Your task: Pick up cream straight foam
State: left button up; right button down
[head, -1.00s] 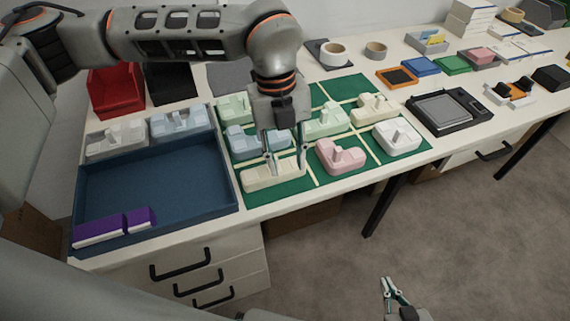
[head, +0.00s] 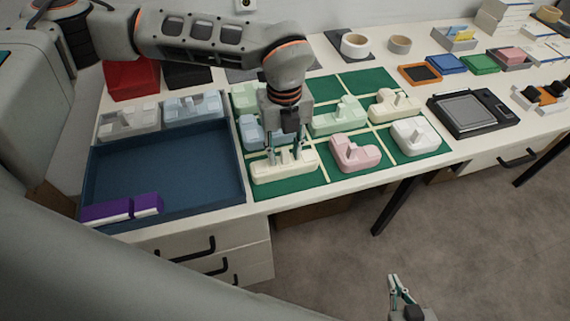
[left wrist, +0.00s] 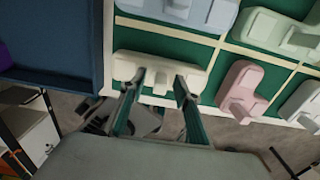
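The cream straight foam (head: 285,174), a long pale block with raised parts on top, lies on the green mat (head: 302,184) in the front left cell. It also shows in the left wrist view (left wrist: 158,66). My left gripper (head: 285,160) points down over it with its fingers apart. In the left wrist view the fingertips (left wrist: 160,78) lie over the foam's near side, with a small raised part between them. I cannot tell whether they touch it. My right gripper (head: 400,285) is low at the bottom, over the floor, empty, with its fingers apart.
A blue tray (head: 165,172) with purple blocks (head: 120,208) stands just left of the mat. A pink foam (head: 354,152), a white foam (head: 415,135) and a blue foam (head: 252,132) lie in nearby cells. The table's front edge is close to the cream foam.

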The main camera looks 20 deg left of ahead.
pick_arm(q)
grip_shut()
dwell(0.3)
notch_tip(320, 180, up, 20)
jog(key=shift+p, duration=0.4)
dwell(0.5)
